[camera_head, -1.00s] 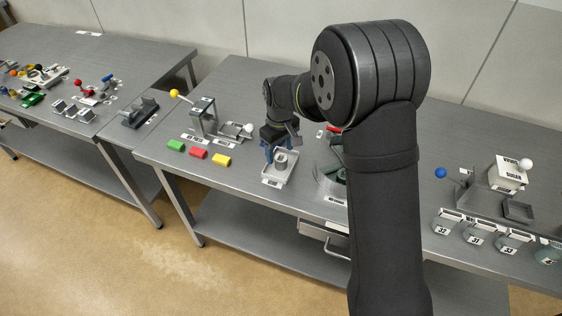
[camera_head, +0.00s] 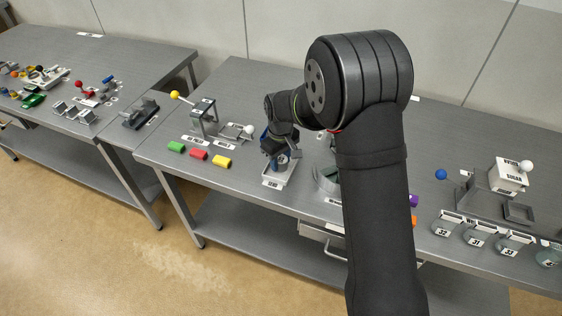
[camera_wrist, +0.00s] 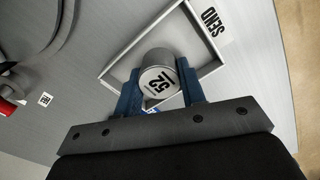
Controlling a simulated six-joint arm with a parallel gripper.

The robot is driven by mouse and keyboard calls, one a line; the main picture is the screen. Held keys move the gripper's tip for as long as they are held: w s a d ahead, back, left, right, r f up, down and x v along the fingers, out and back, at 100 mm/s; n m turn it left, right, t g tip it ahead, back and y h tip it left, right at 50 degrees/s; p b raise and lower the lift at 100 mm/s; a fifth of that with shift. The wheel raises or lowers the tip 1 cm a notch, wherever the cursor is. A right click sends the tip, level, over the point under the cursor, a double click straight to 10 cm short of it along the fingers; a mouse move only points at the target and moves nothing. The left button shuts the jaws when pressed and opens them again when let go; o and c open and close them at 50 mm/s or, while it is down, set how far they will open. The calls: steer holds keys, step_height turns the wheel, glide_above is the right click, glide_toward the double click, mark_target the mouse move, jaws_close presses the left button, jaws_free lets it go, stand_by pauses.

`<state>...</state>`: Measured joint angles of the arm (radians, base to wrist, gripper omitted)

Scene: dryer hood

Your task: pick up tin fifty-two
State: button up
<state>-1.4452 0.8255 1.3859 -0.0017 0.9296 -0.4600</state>
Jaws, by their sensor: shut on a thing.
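Tin fifty-two (camera_wrist: 158,80) is a grey round tin with a white label reading 52 in the wrist view. My gripper (camera_wrist: 160,92) is shut on it, with one blue finger on each side of the tin. The tin is at the white-rimmed SEND tray (camera_wrist: 226,72); I cannot tell whether it still touches the tray floor. In the head view my gripper (camera_head: 279,158) is at the tray (camera_head: 279,180), and the fingers partly hide the tin.
A drawer (camera_head: 322,236) hangs below the table edge.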

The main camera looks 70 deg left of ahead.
mark_target(283, 159)
steer(key=shift+r, duration=0.15)
steer(key=shift+r, duration=0.25)
steer(key=r, duration=0.3)
steer(key=shift+w+d+r, duration=0.2)
steer(key=shift+w+r, duration=0.15)
steer(key=shift+r, duration=0.05)
steer(key=w+d+r, duration=0.6)
steer(key=w, duration=0.1)
steer(key=w+f, duration=0.2)
steer(key=w, duration=0.1)
steer(key=w+a+f, duration=0.1)
steer(key=w+f, duration=0.1)
steer(key=w, duration=0.1)
steer(key=shift+a+f, duration=0.1)
steer(key=shift+f, duration=2.5)
steer(key=shift+f, duration=0.1)
